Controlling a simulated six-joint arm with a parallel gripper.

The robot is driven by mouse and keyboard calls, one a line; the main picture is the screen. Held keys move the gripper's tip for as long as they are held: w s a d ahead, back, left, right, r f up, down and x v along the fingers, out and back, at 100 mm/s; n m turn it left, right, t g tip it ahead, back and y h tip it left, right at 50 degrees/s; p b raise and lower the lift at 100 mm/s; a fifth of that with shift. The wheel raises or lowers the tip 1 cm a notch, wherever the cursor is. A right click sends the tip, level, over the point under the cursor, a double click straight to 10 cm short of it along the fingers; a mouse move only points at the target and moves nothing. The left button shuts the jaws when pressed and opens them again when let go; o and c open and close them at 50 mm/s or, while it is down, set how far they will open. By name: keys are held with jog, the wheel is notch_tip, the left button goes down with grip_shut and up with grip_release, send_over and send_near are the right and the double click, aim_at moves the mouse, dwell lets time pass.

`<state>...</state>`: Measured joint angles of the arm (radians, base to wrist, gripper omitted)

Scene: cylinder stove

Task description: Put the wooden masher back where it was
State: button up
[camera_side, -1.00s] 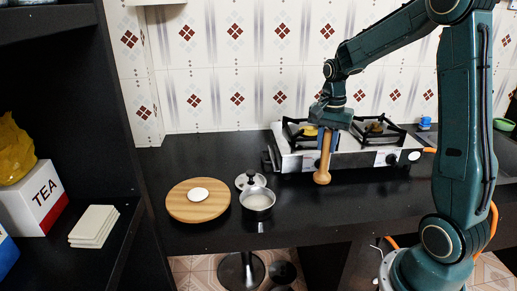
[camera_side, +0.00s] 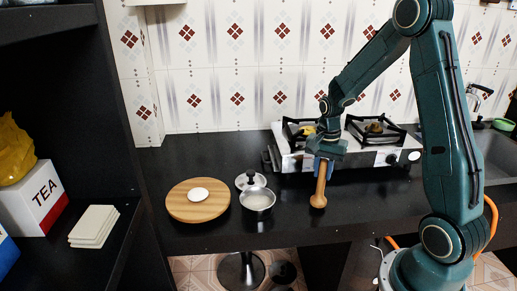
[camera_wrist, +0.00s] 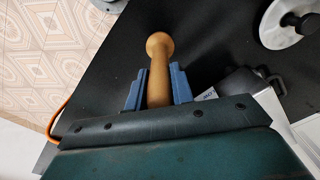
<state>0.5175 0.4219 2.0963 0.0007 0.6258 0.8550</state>
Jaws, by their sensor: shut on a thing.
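The wooden masher (camera_side: 320,188) is upright, its rounded head low, at or just above the black counter in front of the stove. I cannot tell whether it touches the counter. My gripper (camera_side: 322,165) is shut on its upper part. In the wrist view the masher (camera_wrist: 158,65) sits between the two blue fingers of my gripper (camera_wrist: 158,88), its knob end pointing away from the wrist.
The gas stove (camera_side: 348,157) stands directly behind my gripper. To the left are a small metal pot (camera_side: 258,201), a lid (camera_side: 250,181) and a round wooden board (camera_side: 187,211) with a white disc (camera_side: 198,194). The counter (camera_side: 400,196) to the right of the masher is clear.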

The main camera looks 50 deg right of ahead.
jog(key=shift+f, duration=0.55)
jog(key=o, duration=1)
notch_tip(320, 180, up, 12)
jog(key=shift+r, duration=0.1)
dwell(0.6)
